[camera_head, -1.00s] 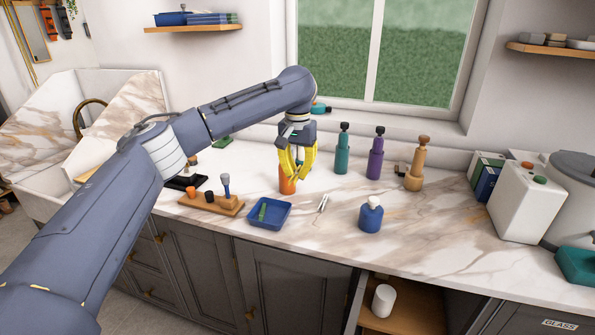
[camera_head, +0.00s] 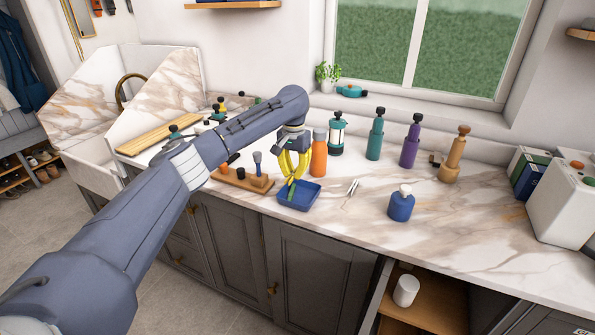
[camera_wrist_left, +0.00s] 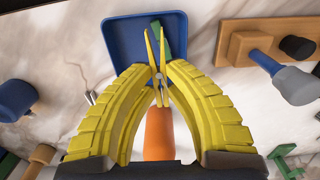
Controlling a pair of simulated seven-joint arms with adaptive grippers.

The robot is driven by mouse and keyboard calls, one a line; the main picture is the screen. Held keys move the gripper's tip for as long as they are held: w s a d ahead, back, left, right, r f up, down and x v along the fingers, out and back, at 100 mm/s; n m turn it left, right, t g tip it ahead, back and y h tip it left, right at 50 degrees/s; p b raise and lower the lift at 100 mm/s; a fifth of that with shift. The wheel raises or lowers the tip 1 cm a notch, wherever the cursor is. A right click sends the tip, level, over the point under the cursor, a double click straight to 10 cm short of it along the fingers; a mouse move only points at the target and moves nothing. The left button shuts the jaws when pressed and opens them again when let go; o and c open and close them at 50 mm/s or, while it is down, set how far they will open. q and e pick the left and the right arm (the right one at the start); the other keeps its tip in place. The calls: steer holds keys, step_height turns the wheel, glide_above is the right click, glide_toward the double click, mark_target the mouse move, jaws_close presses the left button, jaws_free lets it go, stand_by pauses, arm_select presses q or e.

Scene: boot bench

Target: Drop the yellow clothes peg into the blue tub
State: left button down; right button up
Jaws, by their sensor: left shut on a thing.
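The blue tub (camera_head: 310,203) is a shallow square tray on the marble worktop, and its wall also shows in the left wrist view (camera_wrist_left: 120,50). A green piece lies inside it. My left gripper (camera_head: 291,174), with yellow fingers, points down over the tub's back part. In the left wrist view it is shut on the yellow clothes peg (camera_wrist_left: 163,50), whose two prongs point toward the tub and overlap it in the picture. In the head view the peg blends with the fingers, so its exact height above the tub is unclear. My right gripper is not in view.
An orange bottle (camera_head: 319,156) stands just behind the tub. A wooden block with brushes (camera_head: 240,181) is to its left. A pale peg-like item (camera_head: 351,188) and a blue bottle (camera_head: 401,206) are to its right.

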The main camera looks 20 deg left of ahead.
arm_select(q)
glide_above(294, 196)
steer(key=shift+f, duration=2.5)
steer(key=c, duration=1.4)
jaws_free()
steer(key=shift+o, duration=0.2)
steer(key=shift+r, duration=0.1)
step_height(294, 196, up, 12)
